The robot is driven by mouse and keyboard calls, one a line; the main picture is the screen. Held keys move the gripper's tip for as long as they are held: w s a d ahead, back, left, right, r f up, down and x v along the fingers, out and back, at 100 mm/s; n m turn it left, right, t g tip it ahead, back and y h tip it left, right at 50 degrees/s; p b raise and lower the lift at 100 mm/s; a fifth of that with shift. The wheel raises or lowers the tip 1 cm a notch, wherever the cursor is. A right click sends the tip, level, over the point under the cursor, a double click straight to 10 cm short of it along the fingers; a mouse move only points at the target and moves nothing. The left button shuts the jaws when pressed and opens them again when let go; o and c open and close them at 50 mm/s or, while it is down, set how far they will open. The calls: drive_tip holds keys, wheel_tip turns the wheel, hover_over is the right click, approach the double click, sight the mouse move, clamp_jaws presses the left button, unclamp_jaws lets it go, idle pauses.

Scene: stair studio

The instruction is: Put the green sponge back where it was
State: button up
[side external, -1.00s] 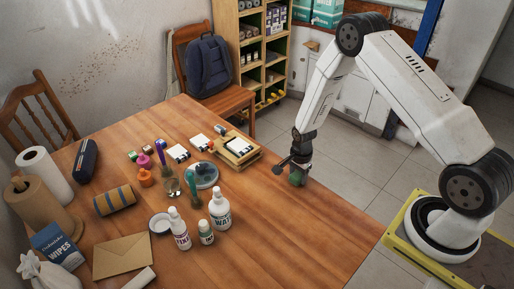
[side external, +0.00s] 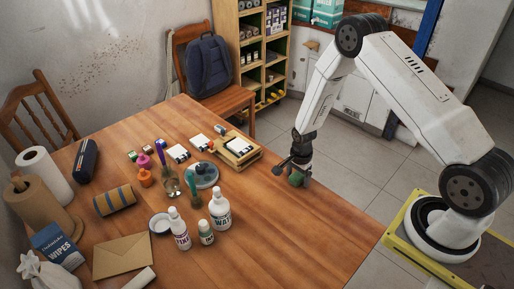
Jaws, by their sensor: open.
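The green sponge (side external: 296,180) is a small dark green block at the right part of the wooden table, directly below my gripper. My gripper (side external: 295,172) is open, pointing down, with its fingers at or just around the sponge. The fingers partly hide the sponge, and I cannot tell whether they touch it. The sponge appears to be on the table top, but its underside is too small to make out.
The wooden table (side external: 290,235) is clear in front of and right of the sponge. A wooden tray (side external: 254,155) with a white pad lies to the left. White bottles (side external: 220,208), a round dish (side external: 203,176) and an envelope (side external: 122,256) stand or lie further left.

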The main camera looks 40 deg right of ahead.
sight(298, 176)
wheel_tip(298, 176, up, 12)
idle(0.9)
drive_tip(key=shift+r, duration=0.1)
idle(0.3)
drive_tip(key=s+a+r+n+t, duration=0.2)
drive_tip(key=s+a+r+n, duration=0.8)
drive_tip(key=n, duration=0.8)
drive_tip(key=shift+s+a+r+t, duration=0.2)
drive_tip(key=shift+s+r+t, duration=0.1)
drive_tip(key=shift+s+r, duration=0.85)
drive_tip(key=shift+w, duration=0.2)
